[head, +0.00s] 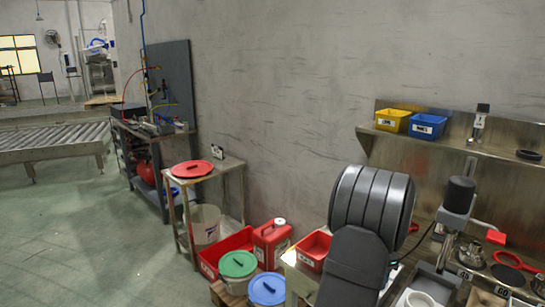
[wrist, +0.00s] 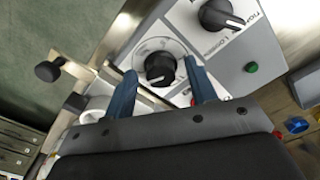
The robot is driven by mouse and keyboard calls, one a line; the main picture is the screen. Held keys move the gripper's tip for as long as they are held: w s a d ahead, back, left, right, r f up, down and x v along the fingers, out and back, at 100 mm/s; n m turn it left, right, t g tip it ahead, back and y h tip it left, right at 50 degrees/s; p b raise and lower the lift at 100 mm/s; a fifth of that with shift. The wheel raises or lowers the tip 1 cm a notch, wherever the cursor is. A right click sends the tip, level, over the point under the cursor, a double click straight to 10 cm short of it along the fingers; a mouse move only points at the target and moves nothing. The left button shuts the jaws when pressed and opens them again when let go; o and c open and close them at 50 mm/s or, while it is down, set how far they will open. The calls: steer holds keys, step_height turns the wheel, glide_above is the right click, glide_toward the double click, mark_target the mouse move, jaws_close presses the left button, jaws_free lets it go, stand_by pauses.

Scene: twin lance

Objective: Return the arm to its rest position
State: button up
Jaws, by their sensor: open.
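My gripper (wrist: 160,68) shows in the wrist view with its two blue fingers spread apart and nothing held between them. Between and beyond the fingers is a black rotary knob (wrist: 160,68) on a pale control panel (wrist: 235,60). I cannot tell whether the fingers touch the panel. In the head view my dark grey arm stands folded at the lower right, and the gripper itself is hidden or cannot be made out there.
A second black knob (wrist: 228,14) and a green button (wrist: 250,67) are on the panel. A steel shelf (head: 470,140) holds a yellow bin (head: 392,120) and a blue bin (head: 427,126). Red containers and lidded buckets stand left of my arm. The floor (head: 90,230) further left is clear.

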steer(key=n, duration=0.4)
steer(key=shift+s+n, duration=0.1)
steer(key=shift+n, duration=0.2)
steer(key=n, duration=0.4)
steer(key=shift+d+n, duration=0.1)
steer(key=shift+n, duration=0.3)
